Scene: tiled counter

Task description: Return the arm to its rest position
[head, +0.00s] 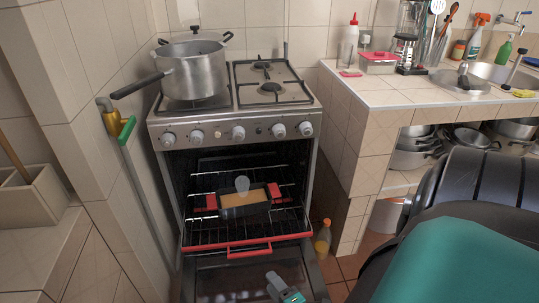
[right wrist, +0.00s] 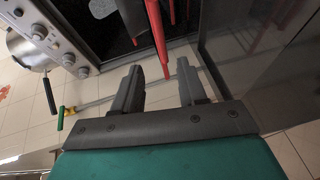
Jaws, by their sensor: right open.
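My right gripper (head: 279,284) shows small at the bottom of the head view, in front of the open oven door, grey with a teal part. The right wrist view shows its two grey fingers (right wrist: 160,90) spread apart with nothing between them. Red bars (right wrist: 155,35) of the oven rack show just beyond the fingers there; I cannot tell whether they touch. A large black and teal part of my own arm fills the lower right of the head view. My left gripper is in neither view.
The oven door (head: 235,278) hangs open below the pulled-out rack (head: 245,238). A dark pan (head: 230,213) with red handles and yellow-brown food sits on the rack. A pot (head: 195,75) stands on the stove. A bottle (head: 323,240) stands right of the oven, near the tiled counter (head: 365,95).

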